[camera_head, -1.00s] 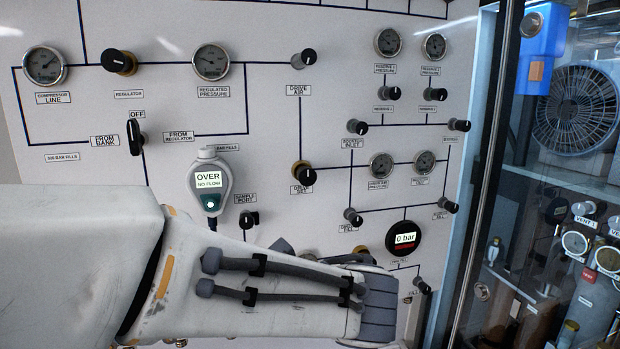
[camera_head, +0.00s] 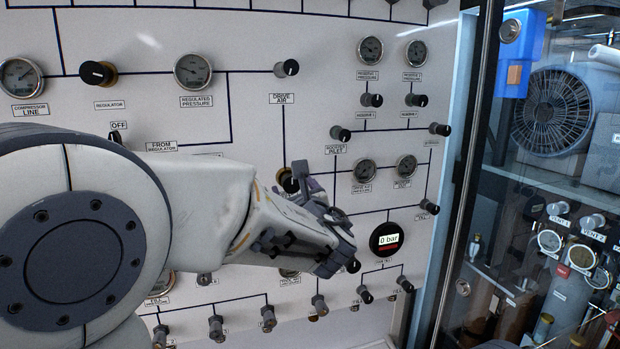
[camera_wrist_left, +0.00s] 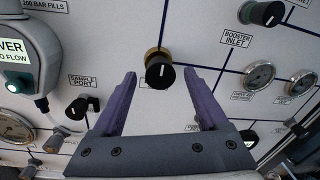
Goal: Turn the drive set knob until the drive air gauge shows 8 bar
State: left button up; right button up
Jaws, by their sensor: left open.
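The drive set knob (camera_head: 290,180) is black with a white pointer line and a brass-coloured collar, partly hidden behind my left gripper in the head view. In the left wrist view the same knob (camera_wrist_left: 158,74) appears between and beyond the fingertips, its line near upright. My left gripper (camera_head: 325,202) is open with nothing between its fingers, in front of the panel. The drive air gauge (camera_head: 365,171) is a small round dial right of the knob. It also shows in the left wrist view (camera_wrist_left: 259,76). Its needle is too small to read. My right gripper is not in view.
A digital display (camera_head: 387,238) reads 0 bar below the gauges. The booster inlet knob (camera_head: 340,133) and other small knobs stick out nearby. The regulator knob (camera_head: 98,73) is at upper left. A glass-fronted cabinet edge (camera_head: 470,190) stands to the right.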

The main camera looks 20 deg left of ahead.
pick_arm(q)
jog(key=shift+x, duration=0.9)
grip_shut()
jog(key=shift+m, duration=2.2)
grip_release()
